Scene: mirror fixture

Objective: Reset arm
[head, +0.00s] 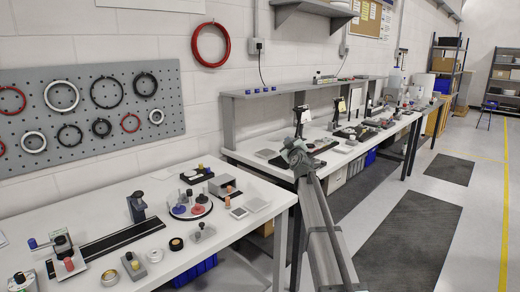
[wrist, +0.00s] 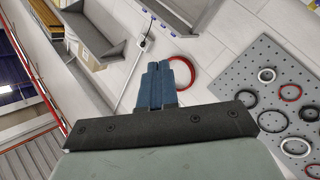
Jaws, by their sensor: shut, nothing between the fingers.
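My gripper (wrist: 158,72) shows in the wrist view as two blue fingers pressed together, with nothing between them. The fingers point at the white block wall, in free air and apart from everything. In the head view my grey arm (head: 322,225) rises from the bottom edge in front of the gap between two benches. I cannot make out the fingers in the head view. The mirror fixture cannot be told for certain among the small bench parts.
The near white bench (head: 215,245) holds a round tray (head: 190,211), a black rail (head: 120,238) and several small mounts. A second bench (head: 262,150) stands behind. A pegboard (head: 160,92) with rings and a red hoop (head: 211,45) hang on the wall. The floor at right is open.

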